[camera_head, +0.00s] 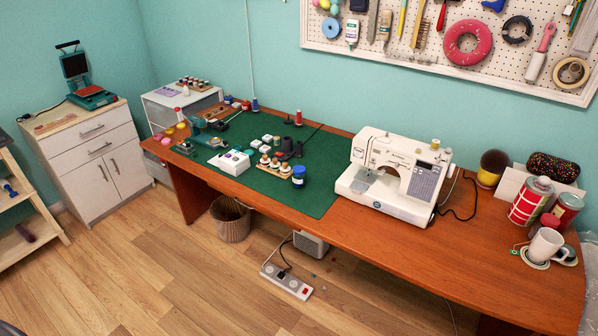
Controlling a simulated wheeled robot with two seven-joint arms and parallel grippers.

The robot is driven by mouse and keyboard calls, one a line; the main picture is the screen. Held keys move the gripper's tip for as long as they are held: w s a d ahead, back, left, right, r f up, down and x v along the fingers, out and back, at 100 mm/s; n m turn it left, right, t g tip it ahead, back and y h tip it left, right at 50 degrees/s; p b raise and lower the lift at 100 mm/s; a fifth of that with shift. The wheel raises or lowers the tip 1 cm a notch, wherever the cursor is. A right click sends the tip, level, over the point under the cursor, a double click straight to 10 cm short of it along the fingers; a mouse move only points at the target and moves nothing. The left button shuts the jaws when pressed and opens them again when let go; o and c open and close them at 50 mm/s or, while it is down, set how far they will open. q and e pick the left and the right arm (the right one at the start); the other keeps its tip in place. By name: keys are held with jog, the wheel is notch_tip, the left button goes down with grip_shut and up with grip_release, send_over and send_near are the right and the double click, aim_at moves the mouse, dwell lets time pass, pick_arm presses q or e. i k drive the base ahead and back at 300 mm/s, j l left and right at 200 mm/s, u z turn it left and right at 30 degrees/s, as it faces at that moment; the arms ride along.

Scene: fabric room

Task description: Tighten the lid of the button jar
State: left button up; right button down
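A small jar with a blue lid (298,171) stands upright near the front edge of the green mat (318,201) on the wooden table. It looks like the button jar, but its contents are too small to make out. The lid sits on top of the jar; I cannot tell how tightly. Neither of my grippers is in view.
A white sewing machine (395,175) stands right of the jar. Spools and small boxes crowd the mat to its left. A mug (545,246) and tins (531,201) stand at the table's right end. A basket (231,218) and power strip (287,281) are on the floor.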

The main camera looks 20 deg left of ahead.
aim_at(298, 182)
jog(key=i+j+z, duration=0.1)
jog(key=j+z, duration=0.15)
jog(key=j, duration=1.35)
jog(key=k+j+z, duration=0.1)
jog(key=j+z, duration=0.2)
jog(key=j, duration=1.3)
